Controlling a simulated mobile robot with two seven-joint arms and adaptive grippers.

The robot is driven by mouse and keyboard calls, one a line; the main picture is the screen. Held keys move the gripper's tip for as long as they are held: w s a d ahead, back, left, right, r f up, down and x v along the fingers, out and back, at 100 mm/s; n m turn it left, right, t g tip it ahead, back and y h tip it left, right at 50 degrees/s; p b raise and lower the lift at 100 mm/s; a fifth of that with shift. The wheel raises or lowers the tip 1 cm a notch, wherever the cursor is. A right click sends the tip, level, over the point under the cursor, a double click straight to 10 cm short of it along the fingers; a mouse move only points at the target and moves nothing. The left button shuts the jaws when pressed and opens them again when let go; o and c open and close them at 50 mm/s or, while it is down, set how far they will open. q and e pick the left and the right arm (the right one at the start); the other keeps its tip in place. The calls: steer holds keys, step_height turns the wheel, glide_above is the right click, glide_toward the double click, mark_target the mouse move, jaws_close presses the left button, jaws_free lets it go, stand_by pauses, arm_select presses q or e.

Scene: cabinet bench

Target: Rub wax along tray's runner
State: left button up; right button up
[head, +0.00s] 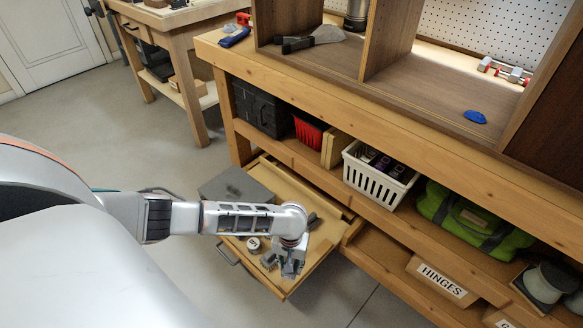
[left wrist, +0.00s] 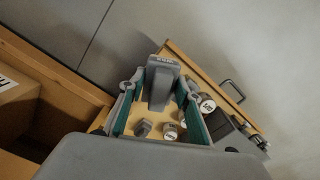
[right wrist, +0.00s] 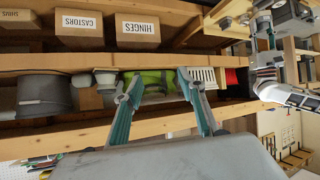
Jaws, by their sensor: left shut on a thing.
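The tray (head: 322,256) is a pulled-out wooden drawer below the bench. In the left wrist view its rim (left wrist: 209,77) runs diagonally behind my gripper. My left gripper (head: 289,268) is over the tray's near right corner, pointing down. In the left wrist view my left gripper (left wrist: 158,88) is shut on a grey block with a small label, probably the wax (left wrist: 159,90). The runner cannot be told apart clearly from the tray's side. Whether the block touches the wood cannot be told. My right gripper (right wrist: 161,82) is open and empty, facing the shelves, outside the head view.
The bench edge (head: 400,125) overhangs. Floor left of the tray is clear.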

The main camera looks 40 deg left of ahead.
mark_target(284, 275)
arm_select(q)
steer(key=f, duration=0.2)
steer(key=s+a+f, duration=0.1)
steer(key=f, duration=0.1)
steer(key=s+f+b, duration=0.1)
steer(key=shift+a+f, duration=0.15)
steer(key=shift+f, duration=0.25)
step_height(284, 275, down, 6)
steer(key=b, duration=0.4)
steer(key=shift+a+b, duration=0.1)
steer(key=shift+b, duration=0.25)
steer(key=shift+w+r, duration=0.1)
steer(key=shift+w, duration=0.05)
arm_select(e)
steer(key=shift+m+t+y, duration=0.6)
steer(key=shift+m+y, duration=0.1)
steer(key=shift+w+a+r, duration=0.3)
steer(key=shift+a+r, duration=0.1)
steer(key=shift+a, duration=0.25)
steer(key=shift+w+a+r, duration=0.3)
steer(key=shift+a+r, duration=0.1)
steer(key=shift+a, duration=0.25)
steer(key=shift+w+a+r, duration=0.3)
steer(key=shift+a+r, duration=0.1)
steer(key=shift+a, duration=0.25)
steer(key=shift+s+f, duration=0.15)
steer(key=shift+f, duration=0.1)
